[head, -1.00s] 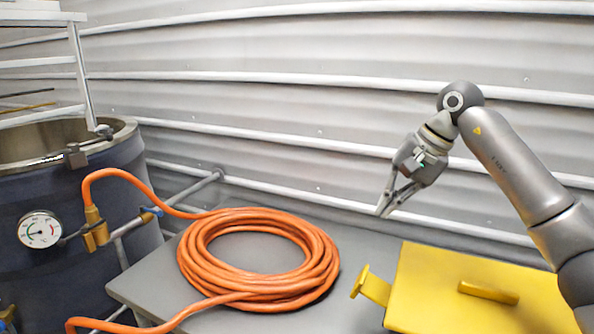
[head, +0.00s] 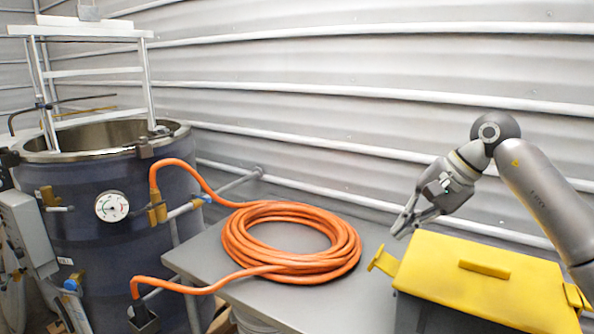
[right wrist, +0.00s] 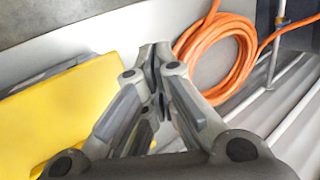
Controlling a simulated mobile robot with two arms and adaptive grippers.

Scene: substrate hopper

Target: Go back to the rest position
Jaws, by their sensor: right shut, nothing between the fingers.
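My right gripper (head: 404,232) is shut and empty. In the head view it hangs over the back of the grey table, just behind the left end of the yellow-lidded box (head: 470,272). In the right wrist view my right gripper (right wrist: 153,60) shows its fingertips together with nothing between them. The yellow lid (right wrist: 60,115) is to its left there, and the orange hose coil (right wrist: 220,60) is beyond it to the right. My left gripper is in neither view.
A coiled orange hose (head: 290,255) lies on the grey table (head: 330,300) and runs to a dark blue tank (head: 110,250) with a round gauge (head: 112,206). A white metal frame (head: 92,72) stands over the tank. A corrugated wall (head: 330,110) closes off the back.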

